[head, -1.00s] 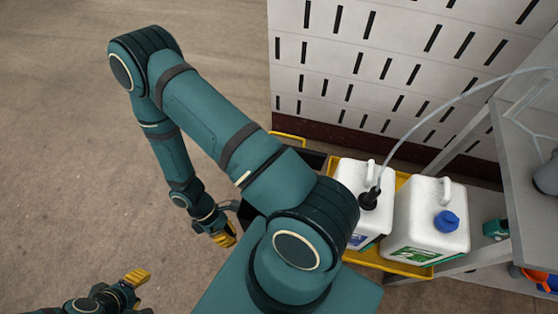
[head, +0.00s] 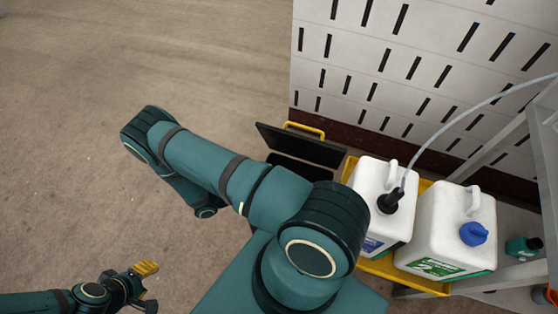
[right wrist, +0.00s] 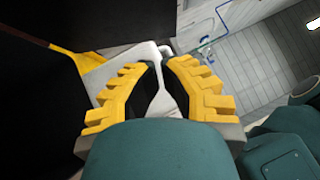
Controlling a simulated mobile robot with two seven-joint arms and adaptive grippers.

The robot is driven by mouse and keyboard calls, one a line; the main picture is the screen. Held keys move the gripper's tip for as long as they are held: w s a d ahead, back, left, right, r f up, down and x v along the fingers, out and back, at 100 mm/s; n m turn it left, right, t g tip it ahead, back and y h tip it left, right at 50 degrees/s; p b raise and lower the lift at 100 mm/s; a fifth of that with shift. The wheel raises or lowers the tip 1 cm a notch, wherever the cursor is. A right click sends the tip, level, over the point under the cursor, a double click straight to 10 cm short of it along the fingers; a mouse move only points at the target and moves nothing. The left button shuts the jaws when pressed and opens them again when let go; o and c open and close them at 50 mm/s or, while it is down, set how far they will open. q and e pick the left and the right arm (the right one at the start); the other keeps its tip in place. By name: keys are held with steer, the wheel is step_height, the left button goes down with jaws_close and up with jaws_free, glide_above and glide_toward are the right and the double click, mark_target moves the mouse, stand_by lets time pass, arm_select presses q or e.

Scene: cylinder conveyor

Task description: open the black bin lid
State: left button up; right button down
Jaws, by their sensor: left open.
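The black bin lid (head: 300,146) stands tilted up behind the right arm in the head view, with a yellow handle (head: 303,129) at its top. Below it shows the dark inside of the bin (head: 292,173), partly hidden by my right arm. My right gripper is hidden in the head view. In the right wrist view it (right wrist: 163,68) has its yellow fingers apart with nothing between them, beside a large dark surface (right wrist: 60,110) at the left. My left gripper (head: 148,272) is open and empty above the floor at the lower left, away from the bin.
Two white jugs (head: 385,192) (head: 446,228) stand in a yellow tray (head: 404,276) right of the bin. A hose runs from one jug. A slotted white panel (head: 420,60) stands behind, and a grey frame at the right. The floor at the left is clear.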

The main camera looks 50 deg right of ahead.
glide_toward(306, 144)
steer(key=s+d, duration=0.2)
steer(key=s, duration=0.2)
steer(key=d, duration=0.1)
steer(key=d+r, duration=0.1)
steer(key=shift+w+d+b, duration=0.3)
steer(key=shift+w+b, duration=0.1)
steer(key=shift+w+d+r, duration=0.1)
steer(key=shift+d+r, duration=0.1)
steer(key=shift+d, duration=0.15)
